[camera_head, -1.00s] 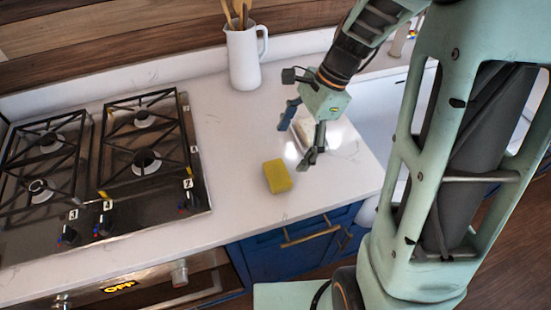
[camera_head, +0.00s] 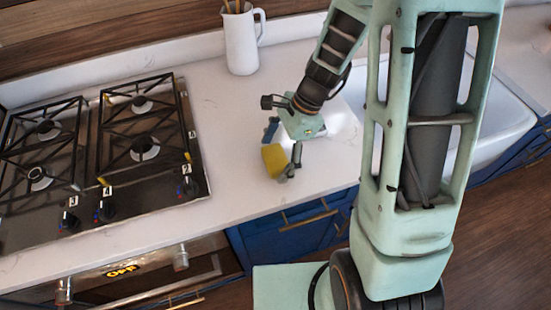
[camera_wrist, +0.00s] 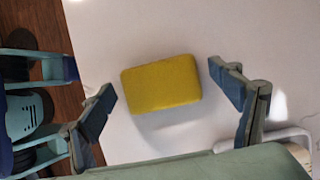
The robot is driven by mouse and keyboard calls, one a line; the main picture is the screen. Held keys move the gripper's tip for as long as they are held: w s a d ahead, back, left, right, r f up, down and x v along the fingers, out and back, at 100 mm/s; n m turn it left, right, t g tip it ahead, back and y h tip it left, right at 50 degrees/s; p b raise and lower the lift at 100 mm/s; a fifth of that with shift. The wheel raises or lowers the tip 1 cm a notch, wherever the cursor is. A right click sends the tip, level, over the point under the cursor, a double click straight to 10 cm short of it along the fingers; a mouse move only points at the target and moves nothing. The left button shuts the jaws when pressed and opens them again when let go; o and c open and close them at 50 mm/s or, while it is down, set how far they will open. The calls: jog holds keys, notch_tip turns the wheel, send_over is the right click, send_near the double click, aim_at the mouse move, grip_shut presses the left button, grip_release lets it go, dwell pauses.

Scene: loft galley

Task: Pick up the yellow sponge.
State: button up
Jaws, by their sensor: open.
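The yellow sponge (camera_head: 274,160) lies on the white countertop, to the right of the stove. My gripper (camera_head: 282,153) is over it, with one finger at its far side and the other at its near right side. In the wrist view the sponge (camera_wrist: 162,84) lies ahead of and between the two fingertips of my open gripper (camera_wrist: 162,92). White counter shows between the sponge and each fingertip. The gripper holds nothing. In the head view a finger hides part of the sponge's right edge.
A gas stove (camera_head: 100,150) with black grates is to the left. A white pitcher (camera_head: 241,42) with wooden utensils stands behind. A white sink (camera_head: 500,115) is to the right. Counter (camera_head: 225,110) between stove and gripper is clear. Blue cabinets (camera_head: 290,225) are below the front edge.

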aim_at(270, 157)
jog(key=shift+c, duration=0.4)
jog(key=c, duration=0.9)
jog(key=shift+c, duration=0.4)
jog(key=shift+w+r, duration=0.1)
jog(key=shift+r, duration=0.4)
notch_tip(270, 157, up, 2)
jog(key=shift+r, duration=0.25)
jog(key=s+d+r, duration=0.1)
jog(key=d+r, duration=0.3)
jog(key=d, duration=0.3)
jog(key=s+d+r+b, duration=0.1)
jog(key=d+r, duration=0.4)
jog(key=d, duration=0.2)
jog(key=shift+r, duration=0.3)
